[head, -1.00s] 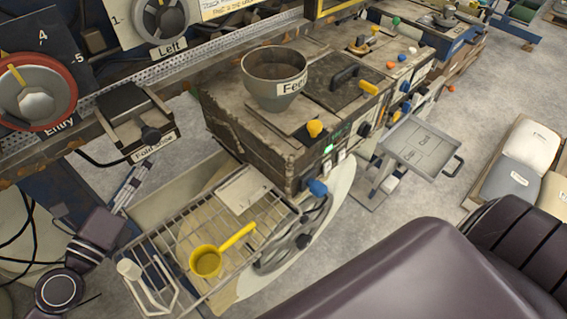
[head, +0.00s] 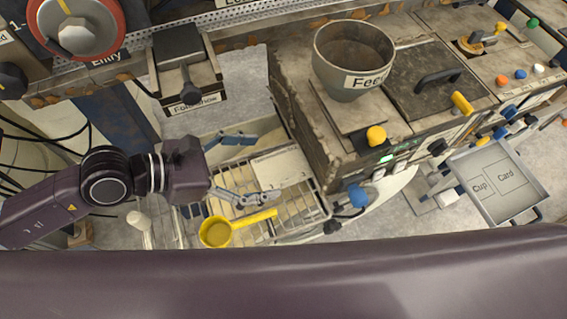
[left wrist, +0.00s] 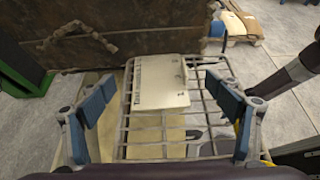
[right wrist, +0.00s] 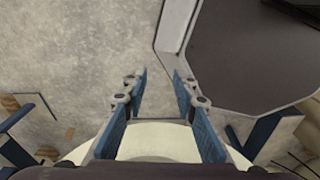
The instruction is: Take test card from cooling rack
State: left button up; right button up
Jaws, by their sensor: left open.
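The white test card (head: 283,166) lies on the wire cooling rack (head: 298,207), toward its right side beside the machine. It also shows in the left wrist view (left wrist: 160,80), flat on the wires with small print on it. My left gripper (head: 262,168) is open and empty just left of the card. In the left wrist view its blue-padded fingers (left wrist: 160,88) stand apart, one on each side of the card, not touching it. My right gripper (right wrist: 156,85) is open and empty, over the floor in its own view; it is not seen in the head view.
A yellow ladle (head: 215,231) rests on the rack close under my left gripper. The machine with the Feed hopper (head: 354,60) stands right of the rack. A tray marked Cup and Card (head: 498,184) is at the right. The Fold Now box (head: 187,70) is behind.

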aim_at(300, 162)
pick_arm(q)
jog(key=p+x, duration=0.1)
jog(key=x, duration=0.1)
jog(key=p+x, duration=0.1)
jog(key=x, duration=0.1)
jog(key=shift+w+d, duration=0.3)
jog(key=shift+d, duration=0.05)
jog(key=shift+d+f, duration=0.2)
jog(key=shift+d, duration=0.1)
pick_arm(e)
jog(key=r, duration=0.1)
jog(key=d+r, duration=0.1)
jog(key=shift+w+d+r, duration=0.15)
jog(key=shift+r, duration=0.15)
pick_arm(q)
jog(key=c, duration=1.1)
pick_arm(e)
jog(key=shift+w, duration=0.1)
